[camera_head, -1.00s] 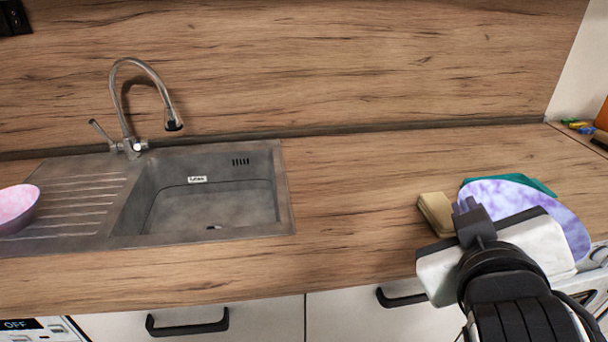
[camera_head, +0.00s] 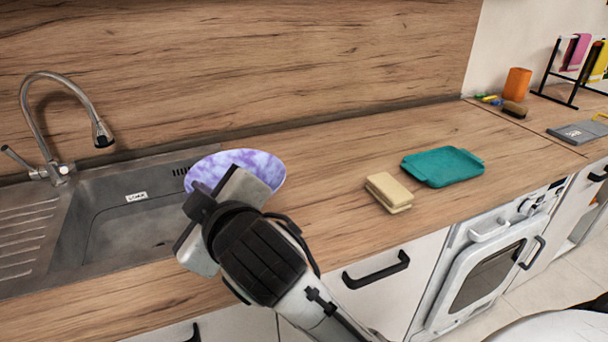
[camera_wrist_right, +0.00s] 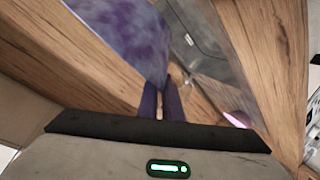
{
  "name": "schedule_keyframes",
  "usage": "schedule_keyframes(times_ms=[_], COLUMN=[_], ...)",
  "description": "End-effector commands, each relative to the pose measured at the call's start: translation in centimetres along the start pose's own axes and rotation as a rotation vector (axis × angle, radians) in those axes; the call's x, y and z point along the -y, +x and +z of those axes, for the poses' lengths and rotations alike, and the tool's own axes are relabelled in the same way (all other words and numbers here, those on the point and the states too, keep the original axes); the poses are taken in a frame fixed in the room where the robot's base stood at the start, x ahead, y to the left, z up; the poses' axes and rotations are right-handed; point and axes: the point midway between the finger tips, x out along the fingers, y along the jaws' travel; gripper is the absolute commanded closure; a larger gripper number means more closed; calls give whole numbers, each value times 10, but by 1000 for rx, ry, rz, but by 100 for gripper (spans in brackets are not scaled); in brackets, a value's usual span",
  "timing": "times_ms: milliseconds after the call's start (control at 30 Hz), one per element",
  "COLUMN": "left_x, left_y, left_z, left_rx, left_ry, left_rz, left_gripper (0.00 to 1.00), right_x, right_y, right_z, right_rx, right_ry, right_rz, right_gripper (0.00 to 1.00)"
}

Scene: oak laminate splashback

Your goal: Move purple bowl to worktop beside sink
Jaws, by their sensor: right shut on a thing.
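The purple bowl (camera_head: 245,163), mottled violet and white, is in my right gripper (camera_wrist_right: 162,90), which is shut on its rim. In the head view the gripper body hides the fingertips and the bowl's near part. The bowl appears over the right edge of the sink (camera_head: 75,235) and the worktop (camera_head: 335,165) beside it. In the right wrist view the bowl (camera_wrist_right: 125,35) is tilted between worktop and sink. I cannot tell its exact height above the surface. My left gripper is not in view.
A beige sponge (camera_head: 389,192) and a teal tray (camera_head: 443,166) lie on the worktop to the right. A tap (camera_head: 60,172) stands behind the sink. The worktop between bowl and sponge is clear.

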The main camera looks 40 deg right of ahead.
Motion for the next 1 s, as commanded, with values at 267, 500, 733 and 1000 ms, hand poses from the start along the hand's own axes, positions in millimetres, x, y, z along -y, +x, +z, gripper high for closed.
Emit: schedule_keyframes(times_ms=[267, 500, 733, 1000], left_x=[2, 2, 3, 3], left_y=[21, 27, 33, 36], left_z=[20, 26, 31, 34], left_rx=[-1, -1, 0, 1], left_ry=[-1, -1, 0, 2], left_rz=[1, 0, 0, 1], left_gripper=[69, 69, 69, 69], right_x=[-88, -123, -100, -83], right_y=[43, 47, 59, 68], right_z=[100, 132, 164, 187], right_rx=[27, 36, 39, 39], right_ry=[14, 24, 25, 25], right_rz=[68, 85, 84, 85], right_gripper=[100, 100, 100, 100])
